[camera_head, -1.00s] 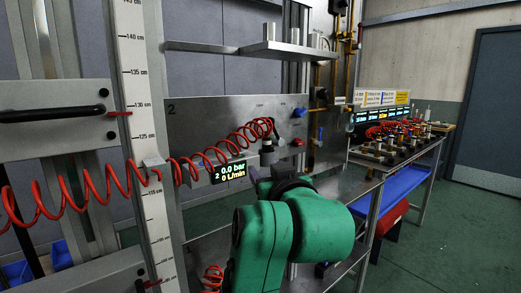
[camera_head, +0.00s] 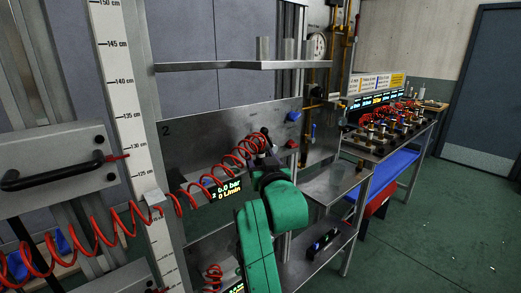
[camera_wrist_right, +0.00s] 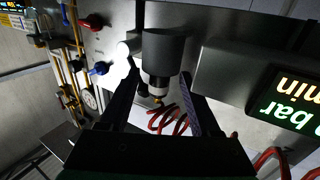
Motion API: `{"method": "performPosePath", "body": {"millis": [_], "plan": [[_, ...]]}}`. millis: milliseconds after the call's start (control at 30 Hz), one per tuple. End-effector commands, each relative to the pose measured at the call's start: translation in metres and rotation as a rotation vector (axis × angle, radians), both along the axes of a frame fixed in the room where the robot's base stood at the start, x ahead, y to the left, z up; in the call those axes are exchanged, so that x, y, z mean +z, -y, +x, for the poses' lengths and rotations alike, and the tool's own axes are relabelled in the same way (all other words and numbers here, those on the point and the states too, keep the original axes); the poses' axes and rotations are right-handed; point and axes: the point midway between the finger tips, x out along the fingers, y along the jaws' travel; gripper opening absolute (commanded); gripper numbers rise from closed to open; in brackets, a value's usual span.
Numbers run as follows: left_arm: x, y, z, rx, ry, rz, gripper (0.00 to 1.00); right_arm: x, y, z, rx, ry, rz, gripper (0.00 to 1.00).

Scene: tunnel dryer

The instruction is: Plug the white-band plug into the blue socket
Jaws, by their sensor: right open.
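In the wrist view, my right gripper (camera_wrist_right: 160,72) is open, with one finger on each side of a dark plug-like fitting with a pale band (camera_wrist_right: 155,82). A red coiled hose (camera_wrist_right: 168,118) shows behind its brass end. I cannot tell whether the fingers touch the fitting. In the head view, the right gripper (camera_head: 265,165) is at the panel, and my wrist hides most of the fitting. A blue fitting (camera_head: 293,116) is on the panel's upper right; a blue part also shows in the wrist view (camera_wrist_right: 98,68). I cannot tell whether it is the blue socket.
A lit display (camera_head: 226,189) is left of the gripper. A metal shelf (camera_head: 230,66) is above the panel. A red part (camera_wrist_right: 92,22) is on the panel. A bench with several valves (camera_head: 395,125) stands at right; the floor beyond is clear.

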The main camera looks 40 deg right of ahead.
Motion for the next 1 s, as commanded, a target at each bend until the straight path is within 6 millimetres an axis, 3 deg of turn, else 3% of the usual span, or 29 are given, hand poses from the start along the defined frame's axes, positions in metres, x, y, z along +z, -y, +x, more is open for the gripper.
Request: {"method": "performPosePath", "body": {"millis": [67, 200, 400, 567, 1000], "plan": [[0.014, 0.0, 0.001, 0.0, 0.001, 0.0, 0.5, 0.006, 0.009, 0.014, -0.001, -0.002, 0.0, 0.64], [0.017, 0.0, 0.002, 0.0, 0.003, -0.001, 0.5, 0.003, 0.018, 0.031, -0.001, 0.0, -0.001, 0.64], [0.015, 0.001, 0.002, 0.001, 0.003, -0.002, 0.5, 0.001, 0.018, 0.032, 0.0, 0.001, 0.0, 0.64], [0.015, 0.001, 0.002, 0.001, 0.004, -0.002, 0.5, 0.001, 0.018, 0.032, 0.0, 0.0, -0.001, 0.03], [0.024, 0.002, 0.002, 0.001, 0.005, -0.002, 0.5, 0.009, 0.019, 0.034, 0.001, 0.0, -0.001, 0.0]]}}
